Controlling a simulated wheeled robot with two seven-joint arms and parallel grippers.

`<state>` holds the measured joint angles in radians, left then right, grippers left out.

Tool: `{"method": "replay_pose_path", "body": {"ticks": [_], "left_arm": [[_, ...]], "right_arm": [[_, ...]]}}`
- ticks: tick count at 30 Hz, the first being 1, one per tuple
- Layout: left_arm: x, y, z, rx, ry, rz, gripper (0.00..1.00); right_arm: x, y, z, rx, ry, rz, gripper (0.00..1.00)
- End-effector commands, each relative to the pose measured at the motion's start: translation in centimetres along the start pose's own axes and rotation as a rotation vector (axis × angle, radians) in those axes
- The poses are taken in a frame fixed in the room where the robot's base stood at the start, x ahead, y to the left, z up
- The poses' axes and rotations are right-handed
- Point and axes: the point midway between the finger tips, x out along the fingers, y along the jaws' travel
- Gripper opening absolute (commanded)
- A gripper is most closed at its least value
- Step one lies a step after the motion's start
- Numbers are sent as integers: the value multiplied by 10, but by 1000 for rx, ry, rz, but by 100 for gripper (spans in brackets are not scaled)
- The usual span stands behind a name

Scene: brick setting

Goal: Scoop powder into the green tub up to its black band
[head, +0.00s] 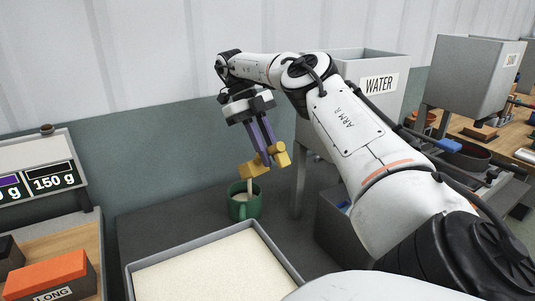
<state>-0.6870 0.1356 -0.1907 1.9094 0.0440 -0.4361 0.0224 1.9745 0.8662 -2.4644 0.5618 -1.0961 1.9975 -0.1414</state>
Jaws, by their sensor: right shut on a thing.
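My right gripper (261,145), with purple fingers, is shut on a yellow scoop (256,167) above the green tub (245,212). The scoop is tilted. A narrow pale column, which looks like falling powder, runs from the scoop down into the tub. The tub stands upright on the dark bench behind the powder tray. Some pale powder shows inside it; its black band and exact fill level cannot be made out. The grey-rimmed tray (276,256) in front holds a broad, level bed of pale powder (205,270). My left gripper is not in view.
A grey hopper marked WATER (352,68) stands on legs at right of the tub. A display reading 150 g (55,183) is at left, above an orange block marked LONG (48,272). Bare dark bench (160,226) lies left of the tub.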

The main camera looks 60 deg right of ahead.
Motion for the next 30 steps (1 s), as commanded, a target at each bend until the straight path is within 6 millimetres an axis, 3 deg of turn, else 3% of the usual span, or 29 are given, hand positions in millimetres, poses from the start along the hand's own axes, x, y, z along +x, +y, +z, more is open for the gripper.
{"method": "replay_pose_path", "body": {"ticks": [20, 24, 30], "left_arm": [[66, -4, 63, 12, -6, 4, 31], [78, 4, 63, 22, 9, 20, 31], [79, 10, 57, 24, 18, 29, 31]], "right_arm": [[-10, 0, -5, 37, -440, -2, 0], [-15, 0, -8, 47, -528, -6, 0], [-24, -1, -13, 57, -581, -8, 0]]}}
